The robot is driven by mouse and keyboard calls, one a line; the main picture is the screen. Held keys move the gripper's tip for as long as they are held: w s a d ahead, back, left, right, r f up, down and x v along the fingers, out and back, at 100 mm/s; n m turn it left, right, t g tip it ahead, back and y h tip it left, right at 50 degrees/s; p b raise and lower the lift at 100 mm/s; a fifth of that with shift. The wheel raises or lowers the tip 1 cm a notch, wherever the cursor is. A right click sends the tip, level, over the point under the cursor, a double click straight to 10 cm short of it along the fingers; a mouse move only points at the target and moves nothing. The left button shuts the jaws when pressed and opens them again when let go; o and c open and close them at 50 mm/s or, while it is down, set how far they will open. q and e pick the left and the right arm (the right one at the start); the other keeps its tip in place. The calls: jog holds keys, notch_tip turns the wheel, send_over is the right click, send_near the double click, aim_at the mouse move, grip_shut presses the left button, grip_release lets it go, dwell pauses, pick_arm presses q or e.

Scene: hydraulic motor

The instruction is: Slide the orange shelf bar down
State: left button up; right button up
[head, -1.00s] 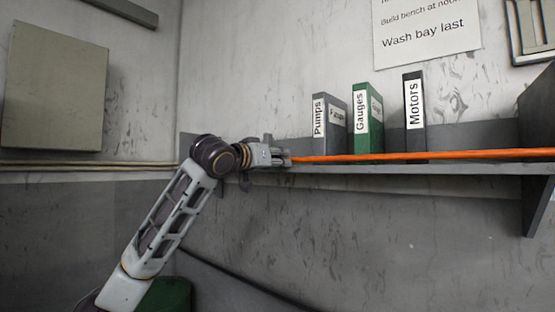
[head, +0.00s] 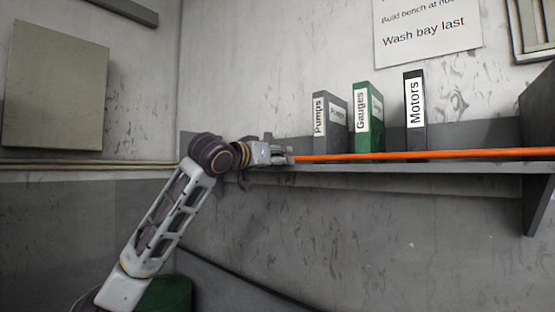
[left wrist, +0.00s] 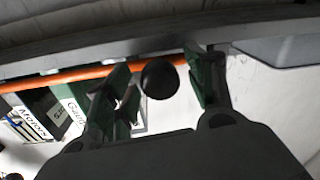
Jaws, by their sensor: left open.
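The orange shelf bar (head: 420,155) runs level along the front edge of the shelf, from my left gripper to the right edge of the head view. My left gripper (head: 288,155) is at the bar's visible left end. In the left wrist view the bar (left wrist: 75,75) passes behind the open fingers of the gripper (left wrist: 158,85). I cannot tell whether the fingers touch it. A dark round shape (left wrist: 160,79) shows between the fingers. My right gripper is in neither view.
The grey shelf (head: 400,169) holds three binders: Pumps (head: 332,120), Gauges (head: 367,115) and Motors (head: 414,112). They stand behind the bar. A shelf bracket (head: 537,205) is at the right.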

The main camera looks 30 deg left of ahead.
pick_arm(q)
jog(key=s, duration=1.1)
jog(key=shift+s+a, duration=0.2)
jog(key=shift+s, duration=0.05)
dwell(0.4)
jog(key=shift+f, duration=0.1)
